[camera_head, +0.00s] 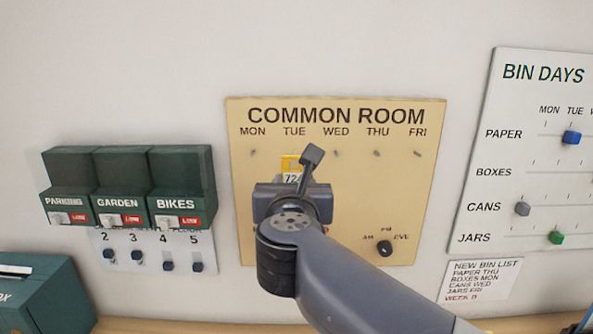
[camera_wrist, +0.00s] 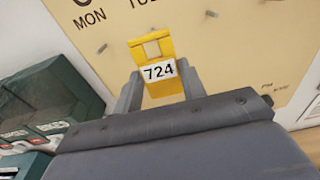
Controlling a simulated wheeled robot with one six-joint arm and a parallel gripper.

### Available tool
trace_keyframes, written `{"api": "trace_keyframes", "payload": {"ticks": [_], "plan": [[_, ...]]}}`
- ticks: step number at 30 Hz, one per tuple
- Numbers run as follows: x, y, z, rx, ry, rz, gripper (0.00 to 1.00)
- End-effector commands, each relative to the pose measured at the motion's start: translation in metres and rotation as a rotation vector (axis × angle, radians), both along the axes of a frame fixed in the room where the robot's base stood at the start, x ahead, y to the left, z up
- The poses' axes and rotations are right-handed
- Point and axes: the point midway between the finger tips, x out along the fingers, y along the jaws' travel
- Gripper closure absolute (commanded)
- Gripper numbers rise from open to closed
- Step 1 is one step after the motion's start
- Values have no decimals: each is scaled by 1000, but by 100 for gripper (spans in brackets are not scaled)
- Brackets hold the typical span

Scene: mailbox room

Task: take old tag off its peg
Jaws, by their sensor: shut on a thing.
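A yellow tag (camera_wrist: 160,85) with a white "724" label and a square opening near its top is between the two fingers of my gripper (camera_wrist: 161,76). The gripper is shut on the tag's sides. In the head view the tag (camera_head: 291,164) shows just below TUE on the cream Common Room board (camera_head: 340,200), partly hidden by my gripper (camera_head: 291,184). I cannot tell whether a peg still passes through the tag's opening. Bare pegs show under MON (camera_head: 253,153), WED (camera_head: 336,153), THU (camera_head: 377,153) and FRI (camera_head: 418,154).
A black AM/PM/EVE knob (camera_head: 384,248) sits low on the board. The Bin Days board (camera_head: 535,150) is at right. My arm hides the board's lower middle.

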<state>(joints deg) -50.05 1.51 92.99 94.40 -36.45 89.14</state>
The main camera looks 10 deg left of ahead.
Motion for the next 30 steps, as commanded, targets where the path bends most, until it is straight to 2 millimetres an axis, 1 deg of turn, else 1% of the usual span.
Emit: {"api": "trace_keyframes", "payload": {"ticks": [9,16,26,28,30], "plan": [[-26,-5,0,1,-2,3,81],[-41,-9,0,0,-1,2,81],[-44,-11,0,0,-1,1,81],[-43,-11,-1,0,0,-2,81],[-39,-13,-6,-2,1,-17,81]]}}
